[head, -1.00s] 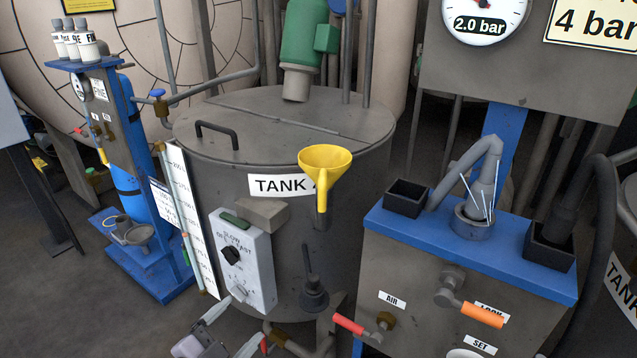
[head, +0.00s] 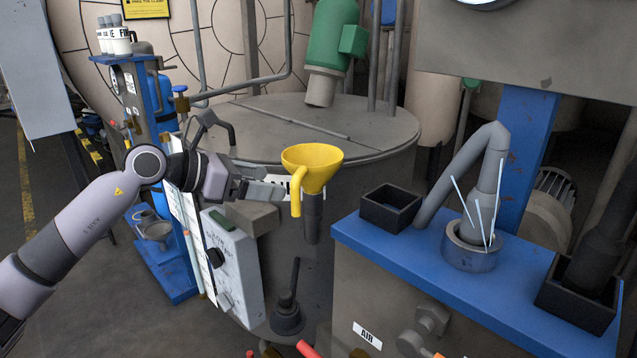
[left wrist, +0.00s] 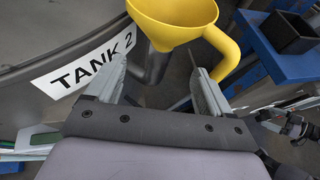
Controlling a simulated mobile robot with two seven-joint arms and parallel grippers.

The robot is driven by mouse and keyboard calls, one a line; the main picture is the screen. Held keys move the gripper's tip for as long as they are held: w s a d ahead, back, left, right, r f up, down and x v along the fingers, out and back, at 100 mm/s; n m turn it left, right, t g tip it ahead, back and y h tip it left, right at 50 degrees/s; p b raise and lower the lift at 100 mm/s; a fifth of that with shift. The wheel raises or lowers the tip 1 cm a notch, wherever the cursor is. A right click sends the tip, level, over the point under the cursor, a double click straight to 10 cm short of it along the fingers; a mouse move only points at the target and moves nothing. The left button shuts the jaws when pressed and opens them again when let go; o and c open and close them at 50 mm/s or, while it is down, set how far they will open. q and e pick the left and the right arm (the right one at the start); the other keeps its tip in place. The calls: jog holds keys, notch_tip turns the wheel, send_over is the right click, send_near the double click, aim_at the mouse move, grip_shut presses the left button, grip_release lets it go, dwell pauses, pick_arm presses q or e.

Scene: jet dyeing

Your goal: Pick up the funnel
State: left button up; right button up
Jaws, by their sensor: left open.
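The yellow funnel (head: 312,165) sits upright in a dark holder tube (head: 312,218) at the front of the grey tank. Its looped yellow handle (head: 297,190) faces my left gripper. My left gripper (head: 278,182) comes in from the left with its fingertips close to the handle. In the left wrist view the funnel (left wrist: 172,22) is just beyond the open fingers (left wrist: 155,80), with its handle (left wrist: 222,50) near the right finger. Nothing is held. Whether a finger touches the handle, I cannot tell. My right gripper is not in view.
A control box (head: 232,265) hangs on the tank (head: 370,165) below my left arm. A blue-topped cabinet (head: 400,255) with a black bin (head: 390,208) and a grey hose nozzle (head: 485,205) stands to the right. A blue stand (head: 170,265) is behind my arm.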

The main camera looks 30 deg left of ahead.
aim_at(312, 188)
pick_arm(q)
jog(key=x, duration=0.7)
jog(key=p+x, duration=0.1)
jog(key=x, duration=0.3)
jog(key=shift+s+d+r, duration=0.1)
jog(key=shift+d+r, duration=0.1)
jog(key=shift+d, duration=0.05)
jog(key=c, duration=1.3)
jog(key=shift+c, duration=0.6)
jog(key=shift+r, duration=0.15)
